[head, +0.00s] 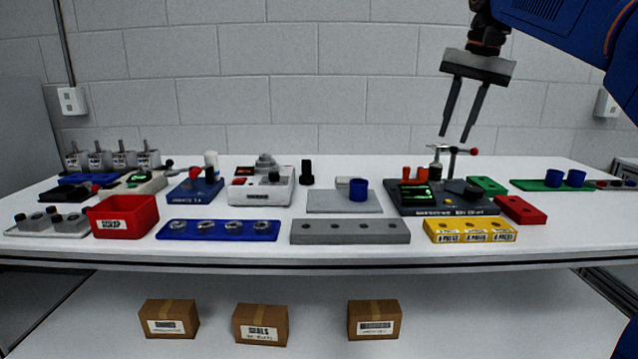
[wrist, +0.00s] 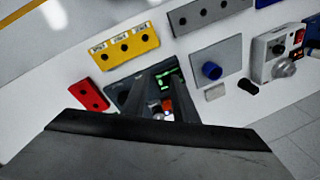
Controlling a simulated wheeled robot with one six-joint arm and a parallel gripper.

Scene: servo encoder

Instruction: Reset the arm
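My gripper (head: 455,136) hangs in the air at the upper right of the head view, above the rear of the bench. Its two dark fingers point down and stand apart with nothing between them. In the wrist view the gripper (wrist: 161,72) shows from behind, with its fingers over the dark tester (wrist: 121,96). That tester (head: 446,209) has a green screen, orange parts and a red-tipped lever clamp (head: 452,150) behind it. The gripper looks clear of the clamp in the head view. My blue arm link enters from the upper right corner.
The white bench (head: 260,257) holds a red bin (head: 123,217), a blue tray (head: 218,231), a grey tray (head: 350,232), a yellow block (head: 470,237) and a white device (head: 261,187). Cardboard boxes (head: 261,324) lie below.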

